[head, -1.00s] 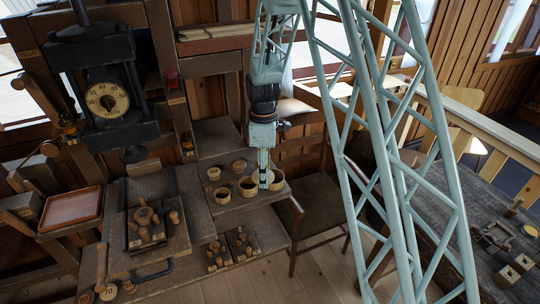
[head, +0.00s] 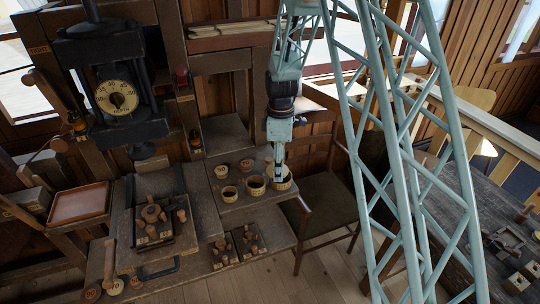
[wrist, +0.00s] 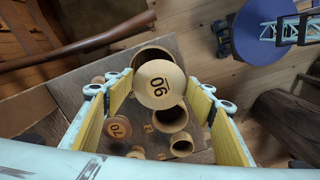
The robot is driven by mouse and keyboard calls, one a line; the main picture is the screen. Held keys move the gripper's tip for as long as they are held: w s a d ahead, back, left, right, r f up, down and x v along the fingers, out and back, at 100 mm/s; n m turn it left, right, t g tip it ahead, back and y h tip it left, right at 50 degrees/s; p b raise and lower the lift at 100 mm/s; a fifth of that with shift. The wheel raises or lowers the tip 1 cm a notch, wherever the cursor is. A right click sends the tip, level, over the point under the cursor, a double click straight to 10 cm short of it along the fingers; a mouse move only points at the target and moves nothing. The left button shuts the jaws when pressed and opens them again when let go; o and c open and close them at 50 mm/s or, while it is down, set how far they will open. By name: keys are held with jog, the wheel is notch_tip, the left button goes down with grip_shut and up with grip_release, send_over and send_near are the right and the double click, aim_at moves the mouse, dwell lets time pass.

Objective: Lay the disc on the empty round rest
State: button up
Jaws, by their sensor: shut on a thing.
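In the wrist view the disc partly covers the largest round rest (wrist: 150,54), a hollow wooden cup. A middle-sized cup (wrist: 170,117) and a small one (wrist: 182,146) look hollow. In the head view my gripper (head: 279,180) is at the right-hand cup (head: 287,185); the disc is hard to make out there. The middle cup (head: 255,187) and left cup (head: 229,194) stand left of it. I cannot tell whether the disc touches its cup.
Discs rest behind the cups, one marked 70 (wrist: 118,126) in the wrist view; they also show in the head view (head: 221,171). A chair (head: 325,205) stands close right of the shelf. A press with a dial (head: 116,97) stands left.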

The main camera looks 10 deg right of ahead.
jog(key=p, duration=0.2)
send_over(270, 159)
jog(key=shift+w+f, duration=0.1)
jog(key=shift+f, duration=0.6)
jog(key=shift+f, duration=0.1)
jog(key=shift+f, duration=1.65)
jog(key=shift+f, duration=0.15)
jog(key=o, duration=0.7)
